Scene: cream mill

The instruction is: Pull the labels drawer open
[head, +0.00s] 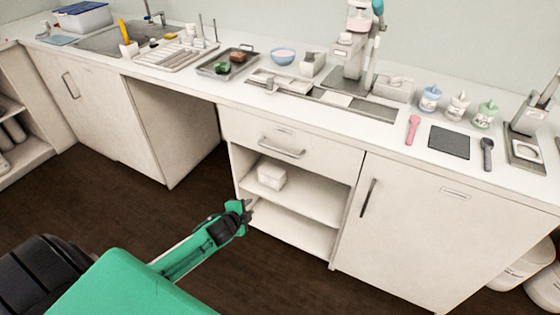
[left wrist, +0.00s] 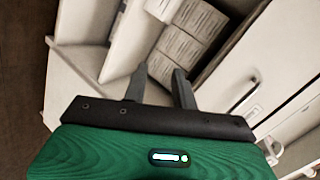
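The drawer (head: 315,155) is at the top of the white cabinet in the middle of the head view. It looks shut, with its front flush, and carries a grey bar handle (head: 281,148) and a small label plate above it. My left gripper (head: 246,211) is low in front of the open shelf, below and left of the handle, apart from it. In the left wrist view its two fingers (left wrist: 160,86) stand apart with nothing between them. A bar handle (left wrist: 240,97) shows to their right there. My right gripper is not in view.
Below the drawer is an open shelf (head: 310,198) with a white box (head: 271,176); white boxes (left wrist: 190,30) also show in the left wrist view. A door with a dark handle (head: 368,197) is to the right. The dark floor in front is clear.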

